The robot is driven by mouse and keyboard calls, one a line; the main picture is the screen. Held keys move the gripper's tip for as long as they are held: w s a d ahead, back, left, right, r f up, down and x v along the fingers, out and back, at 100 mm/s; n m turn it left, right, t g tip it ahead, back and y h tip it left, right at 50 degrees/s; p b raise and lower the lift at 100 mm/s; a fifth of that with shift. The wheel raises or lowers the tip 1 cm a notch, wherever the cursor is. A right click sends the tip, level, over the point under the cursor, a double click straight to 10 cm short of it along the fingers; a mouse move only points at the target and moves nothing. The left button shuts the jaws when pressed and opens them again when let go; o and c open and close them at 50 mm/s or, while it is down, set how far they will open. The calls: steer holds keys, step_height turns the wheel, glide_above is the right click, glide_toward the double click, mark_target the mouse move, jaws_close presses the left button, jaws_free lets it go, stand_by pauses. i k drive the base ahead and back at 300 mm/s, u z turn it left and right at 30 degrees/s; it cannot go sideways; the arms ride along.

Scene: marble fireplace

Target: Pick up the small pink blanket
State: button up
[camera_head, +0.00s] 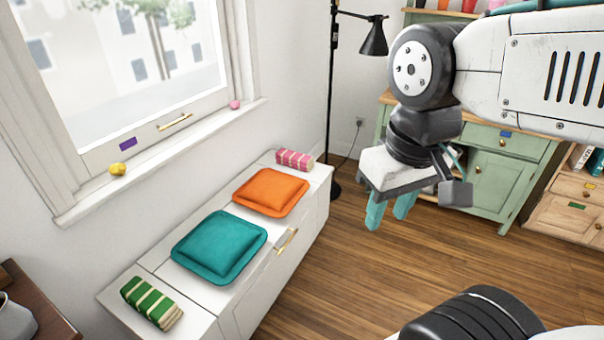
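The small pink blanket (295,160) is a rolled or folded bundle with pink and white stripes. It lies at the far end of the white bench (315,180) under the window, behind the orange cushion. My gripper (389,215) hangs in the air to the right of the bench and points down. Its two teal fingers are apart with nothing between them. The gripper is clear of the blanket. No part of the blanket is hidden by my arm.
An orange cushion (270,192), a teal cushion (219,246) and a green striped blanket (152,302) lie along the bench. A black floor lamp (333,90) stands just beyond the bench's far end. A green cabinet (495,180) stands behind my arm. The wooden floor between is clear.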

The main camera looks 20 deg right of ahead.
mark_target(287, 157)
steer(key=z, duration=0.65)
steer(key=i, duration=0.45)
steer(key=z, duration=0.75)
steer(key=i, duration=1.3)
steer(key=u, duration=0.95)
steer(key=i, duration=0.6)
steer(key=u, duration=0.5)
